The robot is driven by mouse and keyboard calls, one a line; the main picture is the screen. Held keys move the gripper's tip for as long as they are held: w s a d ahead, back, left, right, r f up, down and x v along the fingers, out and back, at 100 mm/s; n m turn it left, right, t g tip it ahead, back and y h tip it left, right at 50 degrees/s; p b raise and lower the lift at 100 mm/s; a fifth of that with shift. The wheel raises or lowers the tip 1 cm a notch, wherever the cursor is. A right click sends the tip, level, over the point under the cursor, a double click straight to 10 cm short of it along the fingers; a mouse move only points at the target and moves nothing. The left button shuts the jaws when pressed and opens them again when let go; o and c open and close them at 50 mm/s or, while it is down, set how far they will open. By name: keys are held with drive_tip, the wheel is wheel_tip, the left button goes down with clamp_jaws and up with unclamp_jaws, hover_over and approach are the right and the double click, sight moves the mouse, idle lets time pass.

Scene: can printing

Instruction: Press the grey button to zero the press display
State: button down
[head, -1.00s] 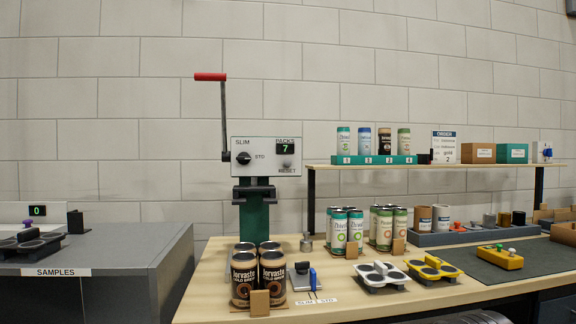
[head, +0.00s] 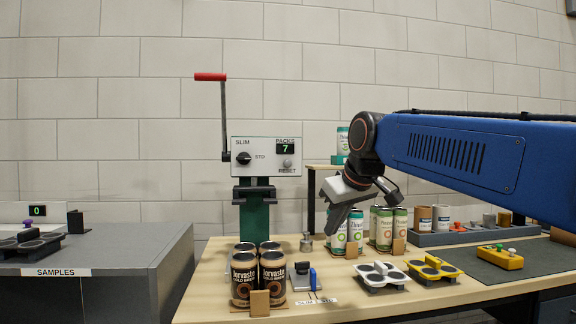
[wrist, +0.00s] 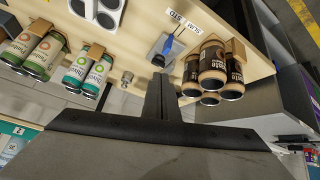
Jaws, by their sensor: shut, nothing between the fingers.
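The press (head: 255,215) stands at the back of the wooden bench, with a pale control panel (head: 266,143) and a red-handled lever (head: 211,77). The panel's display (head: 285,149) reads 7 under the word PACKS. The grey reset button (head: 287,163) is just below the display, above the word RESET. My gripper (head: 331,229) hangs to the right of and below the panel, apart from the button and pointing down. In the wrist view my gripper (wrist: 163,98) shows its fingers together and empty; the button is out of that view.
Dark coffee cans (head: 244,278) stand at the bench front, with a blue-handled tool (head: 312,279) beside them. Green-and-white can packs (head: 384,226), a white can holder (head: 379,276) and a yellow one (head: 433,269) are to the right. My arm hides most of the shelf. The wall left of the press is clear.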

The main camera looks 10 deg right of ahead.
drive_tip(key=w+a+r+n+t+y, duration=0.1)
drive_tip(key=w+a+r+n, duration=0.2)
drive_tip(key=w+r, duration=1.1)
drive_tip(key=a, duration=0.3)
drive_tip(key=shift+w+r+t, duration=0.15)
drive_tip(key=shift+r+t, duration=0.15)
drive_tip(key=shift+r, duration=0.05)
approach(287, 165)
drive_tip(key=shift+w+a+f, duration=0.2)
drive_tip(key=shift+w+f, duration=0.2)
drive_tip(key=shift+f, duration=0.45)
drive_tip(key=shift+w+a+f, duration=0.2)
drive_tip(key=shift+w+f, duration=0.15)
drive_tip(key=shift+f, duration=0.5)
drive_tip(key=shift+w+a+f, duration=0.25)
drive_tip(key=shift+w+f, duration=0.15)
drive_tip(key=shift+f, duration=0.5)
drive_tip(key=shift+w, duration=0.1)
drive_tip(key=shift+w, duration=0.3)
drive_tip(key=shift+w, duration=0.9)
idle(0.5)
drive_tip(key=shift+s, duration=1.35)
